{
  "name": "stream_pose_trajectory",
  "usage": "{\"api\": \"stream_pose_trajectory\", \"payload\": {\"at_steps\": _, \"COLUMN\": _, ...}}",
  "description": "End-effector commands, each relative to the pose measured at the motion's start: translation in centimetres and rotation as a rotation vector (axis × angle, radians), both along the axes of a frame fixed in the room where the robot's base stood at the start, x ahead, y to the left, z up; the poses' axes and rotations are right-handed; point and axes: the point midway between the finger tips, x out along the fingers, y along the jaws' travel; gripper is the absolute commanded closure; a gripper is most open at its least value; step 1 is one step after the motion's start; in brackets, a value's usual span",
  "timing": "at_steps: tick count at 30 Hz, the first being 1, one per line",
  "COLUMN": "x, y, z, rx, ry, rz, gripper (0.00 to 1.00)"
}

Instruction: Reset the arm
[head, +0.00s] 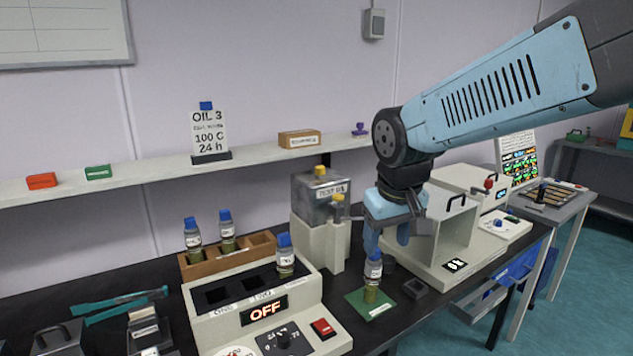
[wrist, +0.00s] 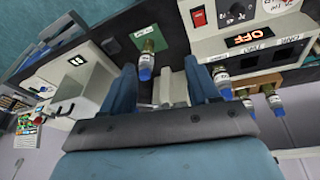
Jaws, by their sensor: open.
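My arm (head: 500,95) reaches in from the upper right. My gripper (head: 388,238) points down over the bench with its fingers apart. In the wrist view my gripper (wrist: 165,75) is open, with nothing held between its fingers. A blue-capped bottle (head: 372,292) stands upright on a green mat (head: 357,305), just below the fingers in the head view. The wrist view shows this bottle (wrist: 150,45) in line with the gap between the fingers, on the green mat (wrist: 138,40). I cannot tell the exact height of the fingertips above its cap.
A heater block (head: 255,300) reading OFF holds a bottle (head: 285,258). A wooden rack (head: 255,247) behind it holds two bottles. A grey-topped unit (head: 318,195) and a white machine (head: 445,235) stand close by my gripper. Teal tongs (head: 120,303) lie at left.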

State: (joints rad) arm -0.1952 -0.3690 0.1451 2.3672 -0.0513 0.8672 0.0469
Motion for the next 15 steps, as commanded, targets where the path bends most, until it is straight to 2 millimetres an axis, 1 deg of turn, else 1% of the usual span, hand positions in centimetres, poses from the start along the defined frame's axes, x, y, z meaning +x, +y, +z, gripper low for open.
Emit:
{"api": "stream_pose_trajectory", "payload": {"at_steps": 1, "x": -0.7, "y": -1.4, "z": 0.7, "rx": 0.011, "ry": -0.023, "rz": -0.034, "gripper": 0.4}}
{"api": "stream_pose_trajectory", "payload": {"at_steps": 6, "x": -3.2, "y": -5.2, "z": 2.3, "rx": 0.044, "ry": -0.084, "rz": -0.129, "gripper": 0.4}}
{"api": "stream_pose_trajectory", "payload": {"at_steps": 12, "x": -6.3, "y": -8.8, "z": 3.5, "rx": 0.086, "ry": -0.152, "rz": -0.229, "gripper": 0.4}}
{"api": "stream_pose_trajectory", "payload": {"at_steps": 15, "x": -7.6, "y": -9.8, "z": 3.7, "rx": 0.102, "ry": -0.177, "rz": -0.264, "gripper": 0.4}}
